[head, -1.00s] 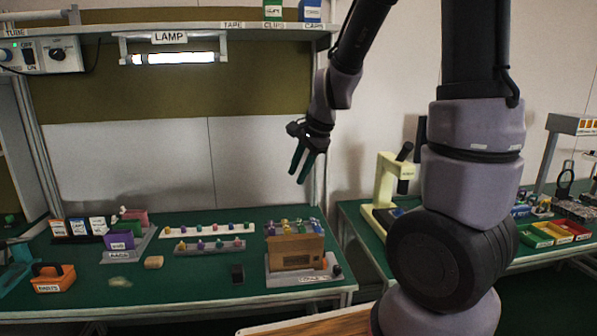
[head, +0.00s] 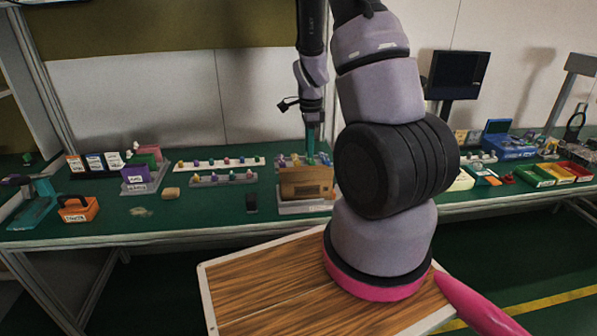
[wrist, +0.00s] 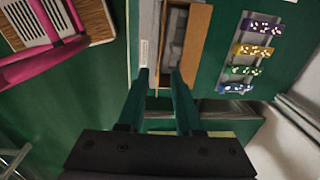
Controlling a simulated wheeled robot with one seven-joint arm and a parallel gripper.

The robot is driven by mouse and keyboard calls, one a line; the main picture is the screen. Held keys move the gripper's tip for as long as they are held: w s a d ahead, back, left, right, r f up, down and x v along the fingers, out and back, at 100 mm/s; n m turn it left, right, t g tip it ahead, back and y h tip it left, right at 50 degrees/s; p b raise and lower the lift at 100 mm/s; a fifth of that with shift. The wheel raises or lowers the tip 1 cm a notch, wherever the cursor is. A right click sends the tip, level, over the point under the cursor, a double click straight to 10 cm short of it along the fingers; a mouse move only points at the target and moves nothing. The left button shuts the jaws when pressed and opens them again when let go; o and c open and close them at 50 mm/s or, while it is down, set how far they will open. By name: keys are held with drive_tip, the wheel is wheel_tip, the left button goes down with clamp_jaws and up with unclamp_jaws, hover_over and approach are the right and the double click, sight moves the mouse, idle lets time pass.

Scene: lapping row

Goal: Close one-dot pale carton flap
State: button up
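A brown carton (head: 303,182) stands on a pale base on the green bench, right of centre in the head view. In the wrist view the carton (wrist: 198,45) is seen from above, with a long tan panel beside a darker strip. I cannot make out a one-dot mark or tell which panel is the pale flap. My gripper (head: 310,155) points down over the carton's top in the head view. The tips are near the carton's end; contact cannot be told.
A grey strip with dotted coloured blocks (wrist: 242,68) lies right of the carton in the wrist view. The bench front is mostly clear.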

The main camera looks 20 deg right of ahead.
sight(308, 171)
drive_tip(key=f, duration=0.9)
drive_tip(key=shift+w+f, duration=0.25)
drive_tip(key=shift+w, duration=0.05)
clamp_jaws()
idle(1.0)
